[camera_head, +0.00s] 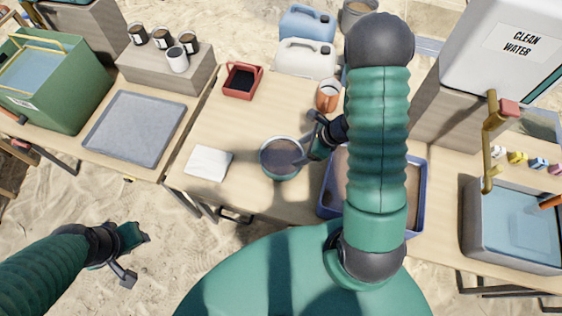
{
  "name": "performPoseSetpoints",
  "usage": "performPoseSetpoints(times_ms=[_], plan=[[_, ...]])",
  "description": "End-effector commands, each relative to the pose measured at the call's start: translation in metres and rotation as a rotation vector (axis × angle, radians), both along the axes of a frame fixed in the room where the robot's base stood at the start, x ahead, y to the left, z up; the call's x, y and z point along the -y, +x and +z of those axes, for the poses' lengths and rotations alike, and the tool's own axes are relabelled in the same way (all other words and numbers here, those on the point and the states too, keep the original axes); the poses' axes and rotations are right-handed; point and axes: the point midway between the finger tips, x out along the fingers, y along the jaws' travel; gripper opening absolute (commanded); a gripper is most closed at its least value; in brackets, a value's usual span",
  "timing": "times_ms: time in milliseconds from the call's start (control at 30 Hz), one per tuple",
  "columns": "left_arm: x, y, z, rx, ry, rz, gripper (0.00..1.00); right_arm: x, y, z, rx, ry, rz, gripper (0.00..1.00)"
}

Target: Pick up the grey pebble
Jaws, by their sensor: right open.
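I cannot make out a grey pebble anywhere in the head view. A round bowl (267,171) with dark contents stands on the middle table. My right gripper (308,140) is open at the bowl's right side, with one finger reaching over its rim. I cannot tell whether it touches anything inside. A blue tray (326,190) lies to the right of the bowl, largely hidden behind my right arm. My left gripper (134,254) is open and empty over the sand in front of the tables.
A white cloth (209,163) lies left of the bowl. A red tray (242,82) and an orange-brown container (327,96) stand behind it. A grey tray (134,128) is on the left table, a water basin (518,225) at right. Bare tabletop surrounds the cloth.

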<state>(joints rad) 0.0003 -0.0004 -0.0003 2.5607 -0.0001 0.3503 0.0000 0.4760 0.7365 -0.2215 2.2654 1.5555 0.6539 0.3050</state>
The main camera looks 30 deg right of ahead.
Motion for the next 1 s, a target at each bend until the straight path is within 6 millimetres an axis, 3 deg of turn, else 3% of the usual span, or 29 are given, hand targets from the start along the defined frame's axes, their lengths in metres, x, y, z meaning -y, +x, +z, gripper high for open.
performPoseSetpoints(times_ms=[100,367,600,867,1000], plan=[[0.000,0.000,-0.008,0.000,0.000,-0.001,0.36,-0.011,0.011,-0.029,-0.002,0.001,0.004,0.69],[0.000,0.000,-0.011,0.001,0.000,-0.001,0.36,-0.023,0.023,-0.056,0.000,-0.002,0.005,0.69],[0.000,0.000,-0.015,0.001,0.000,0.000,0.36,-0.036,0.040,-0.093,0.001,-0.002,0.008,0.69],[0.000,0.000,-0.015,0.001,0.000,-0.001,0.36,-0.037,0.042,-0.096,0.002,-0.003,0.006,0.69],[0.000,0.000,-0.015,0.001,0.000,-0.001,0.36,-0.037,0.042,-0.095,0.002,-0.003,0.006,0.51]])
